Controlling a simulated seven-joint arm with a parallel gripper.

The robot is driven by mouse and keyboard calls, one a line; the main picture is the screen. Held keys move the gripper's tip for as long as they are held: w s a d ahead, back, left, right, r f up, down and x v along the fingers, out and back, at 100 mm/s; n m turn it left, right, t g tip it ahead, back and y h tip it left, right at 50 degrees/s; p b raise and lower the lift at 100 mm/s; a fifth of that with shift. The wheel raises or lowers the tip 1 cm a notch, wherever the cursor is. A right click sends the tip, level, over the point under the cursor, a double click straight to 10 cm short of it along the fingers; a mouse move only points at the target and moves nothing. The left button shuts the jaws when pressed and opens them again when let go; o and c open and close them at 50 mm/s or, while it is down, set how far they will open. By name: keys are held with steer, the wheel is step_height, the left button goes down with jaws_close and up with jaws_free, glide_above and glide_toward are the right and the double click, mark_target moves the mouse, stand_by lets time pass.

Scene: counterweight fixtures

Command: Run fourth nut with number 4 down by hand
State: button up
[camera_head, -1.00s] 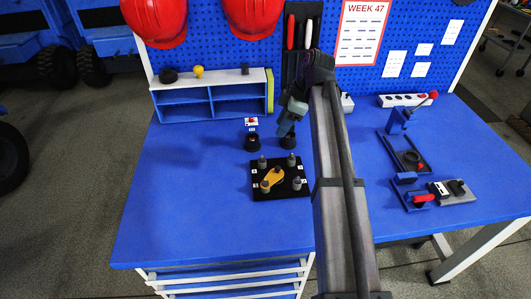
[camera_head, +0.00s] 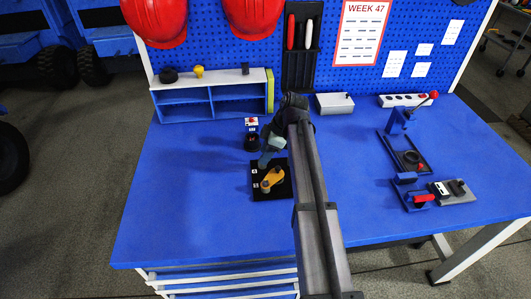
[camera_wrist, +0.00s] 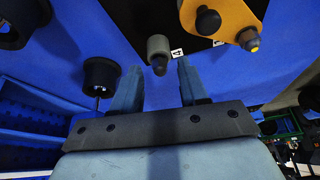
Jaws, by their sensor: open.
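The black plate (camera_head: 284,192) on the blue bench carries a yellow piece (camera_head: 270,178) and grey nuts on its corners. In the wrist view, a grey round nut (camera_wrist: 158,45) with a dark stud end stands beside a small white label (camera_wrist: 177,53) that seems to read 4. My gripper (camera_wrist: 159,65) is open, its fingertips on either side of the stud end, with gaps and nothing held. In the head view my gripper (camera_head: 268,156) is over the plate's back left corner and hides that nut; my arm covers the plate's right side.
The yellow piece (camera_wrist: 228,14) with its dark knob lies close right of the nut in the wrist view. A black round holder (camera_wrist: 102,73) stands to the left. A small red-topped box (camera_head: 251,122) and a shelf (camera_head: 185,114) are behind. The front left bench is clear.

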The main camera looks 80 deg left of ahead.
steer(key=shift+s+f, duration=0.1)
steer(key=shift+f, duration=0.1)
steer(key=shift+c, duration=0.2)
jaws_close()
